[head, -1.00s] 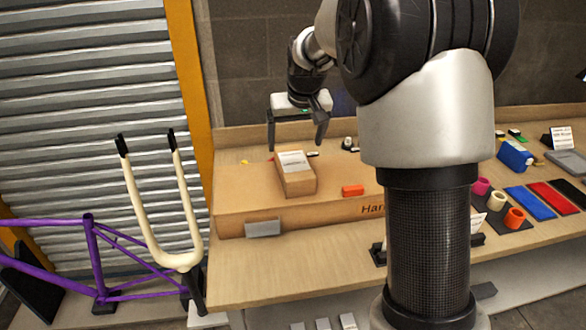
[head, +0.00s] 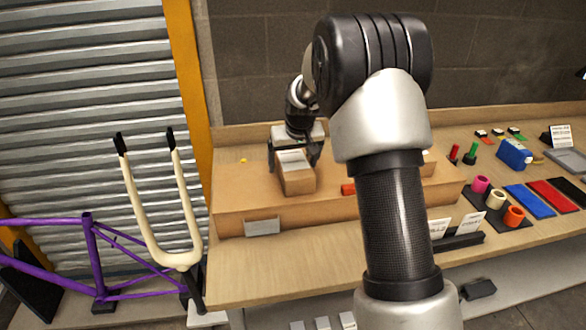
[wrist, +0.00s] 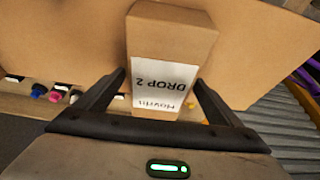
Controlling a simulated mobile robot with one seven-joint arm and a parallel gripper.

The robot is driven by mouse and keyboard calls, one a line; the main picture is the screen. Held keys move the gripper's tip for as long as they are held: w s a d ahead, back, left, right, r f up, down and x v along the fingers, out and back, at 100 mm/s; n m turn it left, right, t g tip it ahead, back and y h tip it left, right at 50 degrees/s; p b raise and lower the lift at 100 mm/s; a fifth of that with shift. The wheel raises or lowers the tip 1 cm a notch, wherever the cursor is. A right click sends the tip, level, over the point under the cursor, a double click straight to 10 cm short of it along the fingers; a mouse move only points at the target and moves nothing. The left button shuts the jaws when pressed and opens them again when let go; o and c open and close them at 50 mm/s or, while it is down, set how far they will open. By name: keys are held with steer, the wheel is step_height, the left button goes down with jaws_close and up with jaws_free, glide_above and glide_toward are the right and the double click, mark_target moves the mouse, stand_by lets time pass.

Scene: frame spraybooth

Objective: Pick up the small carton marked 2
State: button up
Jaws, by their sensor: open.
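The small carton (head: 299,181) is a brown box lying on top of a larger cardboard box (head: 235,198) on the bench. In the wrist view the carton (wrist: 168,45) bears a white label (wrist: 163,84) reading "DROP 2", upside down. My gripper (head: 294,152) is at the carton's far end in the head view. In the wrist view my open gripper (wrist: 160,80) has one finger on each side of the carton's labelled end, with small gaps showing. Whether the fingers reach below its top face I cannot tell.
Coloured rolls (head: 497,199), flat strips and a blue container (head: 514,153) are on the right of the bench (head: 290,275). A purple frame (head: 95,260) with a cream fork (head: 178,258) stands left.

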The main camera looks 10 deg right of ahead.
steer(key=shift+r, duration=0.1)
steer(key=c, duration=1.5)
